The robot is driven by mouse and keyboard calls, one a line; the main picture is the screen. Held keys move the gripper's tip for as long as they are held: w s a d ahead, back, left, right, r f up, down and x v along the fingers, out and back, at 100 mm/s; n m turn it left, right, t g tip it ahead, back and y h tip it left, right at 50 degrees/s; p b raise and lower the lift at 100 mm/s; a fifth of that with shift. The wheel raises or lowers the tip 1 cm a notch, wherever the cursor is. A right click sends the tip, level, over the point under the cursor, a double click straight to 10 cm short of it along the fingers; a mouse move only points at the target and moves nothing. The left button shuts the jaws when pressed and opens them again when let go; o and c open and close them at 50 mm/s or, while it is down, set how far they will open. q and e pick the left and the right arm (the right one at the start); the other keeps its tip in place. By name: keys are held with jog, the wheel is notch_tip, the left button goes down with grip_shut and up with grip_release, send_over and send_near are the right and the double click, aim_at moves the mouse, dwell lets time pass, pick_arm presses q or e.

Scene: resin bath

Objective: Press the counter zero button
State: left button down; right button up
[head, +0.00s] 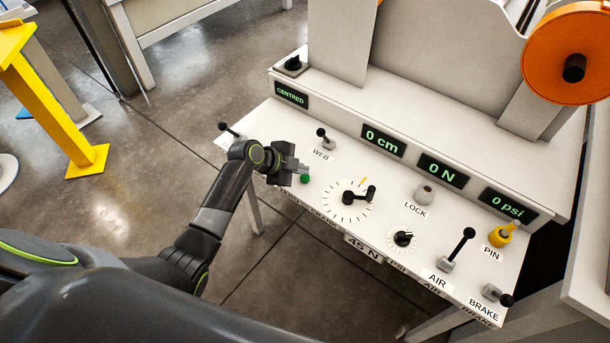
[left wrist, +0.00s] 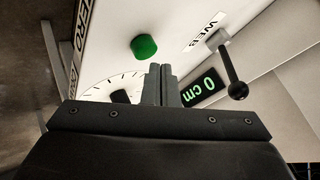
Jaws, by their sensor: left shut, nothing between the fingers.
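The counter zero button is a small green button (head: 305,179) on the white control panel, left of the crank dial (head: 348,198). It also shows in the left wrist view (left wrist: 144,46), just beyond the fingertips and a little to their left. My left gripper (head: 303,168) is shut and empty. Its fingers (left wrist: 160,68) point toward the panel beside the button and appear apart from it. The counter display (head: 384,140) reads 0 cm and also shows in the left wrist view (left wrist: 202,87). My right gripper is not in view.
The WEB lever (head: 326,139) stands behind my left gripper, and another black lever (head: 230,130) is at the panel's left end. The LOCK knob (head: 424,194), AIR lever (head: 457,249), yellow PIN (head: 501,235) and BRAKE lever (head: 497,295) are to the right. An orange reel (head: 560,40) is above.

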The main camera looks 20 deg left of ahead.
aim_at(301, 178)
pick_arm(q)
jog(key=shift+r+p, duration=2.05)
jog(key=shift+r, duration=0.55)
jog(key=shift+f, duration=0.1)
